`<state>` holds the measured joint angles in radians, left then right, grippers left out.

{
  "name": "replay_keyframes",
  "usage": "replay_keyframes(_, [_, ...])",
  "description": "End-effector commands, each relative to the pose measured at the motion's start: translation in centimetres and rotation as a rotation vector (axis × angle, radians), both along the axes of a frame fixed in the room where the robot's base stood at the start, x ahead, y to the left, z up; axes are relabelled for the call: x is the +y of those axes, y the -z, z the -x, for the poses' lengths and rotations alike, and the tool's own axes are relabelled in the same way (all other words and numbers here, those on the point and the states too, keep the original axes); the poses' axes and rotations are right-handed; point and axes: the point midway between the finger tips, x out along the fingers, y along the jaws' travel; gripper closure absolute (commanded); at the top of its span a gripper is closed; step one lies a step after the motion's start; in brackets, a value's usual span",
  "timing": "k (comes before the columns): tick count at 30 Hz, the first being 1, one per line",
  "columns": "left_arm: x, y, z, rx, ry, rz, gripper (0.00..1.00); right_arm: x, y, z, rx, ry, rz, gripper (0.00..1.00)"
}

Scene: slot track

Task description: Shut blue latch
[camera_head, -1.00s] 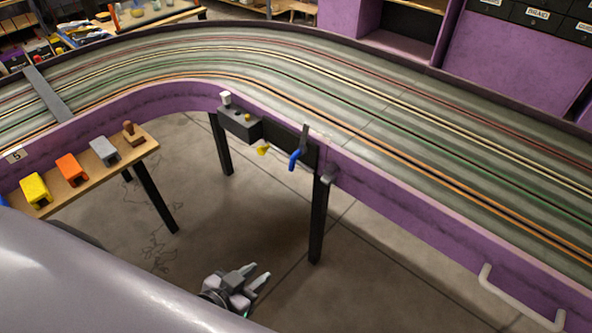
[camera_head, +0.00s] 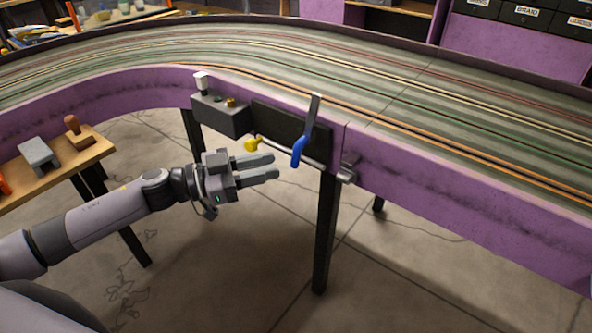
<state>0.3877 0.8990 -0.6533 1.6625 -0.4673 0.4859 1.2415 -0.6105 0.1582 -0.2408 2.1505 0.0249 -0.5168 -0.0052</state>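The blue latch (camera_head: 299,151) is on the purple side wall of the track, in the middle of the head view. Its blue grip points down, and a grey bar rises from it past the wall's top edge, tilted slightly right. A dark plate (camera_head: 276,122) lies behind it. My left gripper (camera_head: 276,167) comes in from the left, just left of and a little below the blue grip. Its two fingers are apart, with nothing between them, and do not appear to touch the latch. My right gripper is out of view.
A yellow knob (camera_head: 252,144) hangs left of the latch, close above my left fingers. A dark box (camera_head: 221,114) with small knobs is fixed further left. A metal bracket (camera_head: 347,170) and table leg (camera_head: 325,235) stand to the right. A wooden shelf (camera_head: 90,158) is at left.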

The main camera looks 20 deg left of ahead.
Motion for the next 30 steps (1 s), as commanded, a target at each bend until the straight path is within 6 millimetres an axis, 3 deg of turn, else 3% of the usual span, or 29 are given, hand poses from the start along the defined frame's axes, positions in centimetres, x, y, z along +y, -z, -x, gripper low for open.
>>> replay_keyframes(15, [-5.1,-0.1,-3.7,-0.001,-0.002,0.002,0.72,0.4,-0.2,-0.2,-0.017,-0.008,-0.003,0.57])
replay_keyframes(26, [-5.6,-0.1,-4.0,0.000,-0.001,0.002,0.72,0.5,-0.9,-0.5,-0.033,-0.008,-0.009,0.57])
replay_keyframes(29, [-5.5,-0.1,-4.0,-0.001,-0.001,0.001,1.00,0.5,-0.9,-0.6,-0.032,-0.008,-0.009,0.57])
replay_keyframes(30, [-5.5,-0.1,-4.0,-0.001,-0.002,0.001,1.00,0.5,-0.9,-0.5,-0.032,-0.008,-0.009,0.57])
